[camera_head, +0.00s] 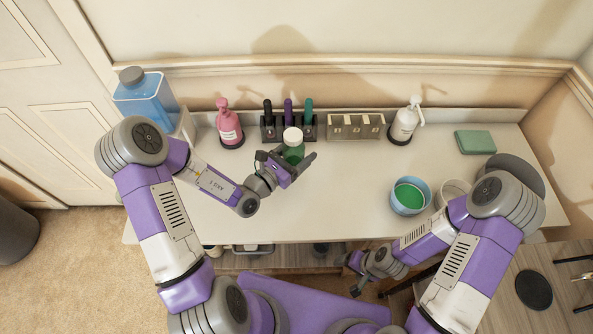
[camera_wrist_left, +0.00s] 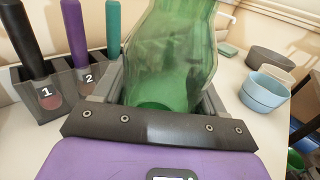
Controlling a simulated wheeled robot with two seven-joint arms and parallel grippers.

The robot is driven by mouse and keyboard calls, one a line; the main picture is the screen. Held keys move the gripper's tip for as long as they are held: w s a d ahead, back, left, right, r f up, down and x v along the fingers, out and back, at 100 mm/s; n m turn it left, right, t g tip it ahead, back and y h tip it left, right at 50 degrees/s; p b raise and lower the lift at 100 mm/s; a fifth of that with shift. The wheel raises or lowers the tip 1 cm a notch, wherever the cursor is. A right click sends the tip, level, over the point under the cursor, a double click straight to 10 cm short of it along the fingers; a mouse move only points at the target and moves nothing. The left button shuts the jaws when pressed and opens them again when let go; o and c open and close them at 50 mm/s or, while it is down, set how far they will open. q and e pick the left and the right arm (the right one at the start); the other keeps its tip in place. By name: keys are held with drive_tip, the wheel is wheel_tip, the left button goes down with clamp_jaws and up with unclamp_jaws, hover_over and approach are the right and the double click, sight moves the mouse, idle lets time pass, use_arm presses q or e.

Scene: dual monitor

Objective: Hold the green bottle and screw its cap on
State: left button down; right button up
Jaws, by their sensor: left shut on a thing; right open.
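The green bottle (camera_head: 294,153) stands roughly upright between the fingers of my left gripper (camera_head: 289,160), which is shut on it. A white cap (camera_head: 292,135) shows at the bottle's top; I cannot tell whether it is screwed tight. In the left wrist view the clear green bottle (camera_wrist_left: 178,55) fills the space between the two dark fingers, and its top is out of frame. My right gripper (camera_head: 354,275) is open and empty, low in front of the table's front edge, well away from the bottle.
Behind the bottle are a marker holder (camera_head: 270,132), a pink pump bottle (camera_head: 229,125) and a beige rack (camera_head: 356,127). The table's middle (camera_head: 345,185) is clear.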

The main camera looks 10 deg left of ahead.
use_arm(q)
drive_tip(key=shift+f, duration=1.25)
use_arm(e)
drive_tip(key=shift+f, duration=0.6)
use_arm(q)
drive_tip(key=shift+b, duration=0.3)
wheel_tip(320, 180, down, 4)
drive_tip(key=shift+b, duration=0.9)
drive_tip(key=shift+r, duration=0.15)
use_arm(e)
drive_tip(key=shift+f, duration=0.85)
use_arm(q)
drive_tip(key=shift+c, duration=0.4)
unclamp_jaws()
drive_tip(key=shift+f, duration=0.2)
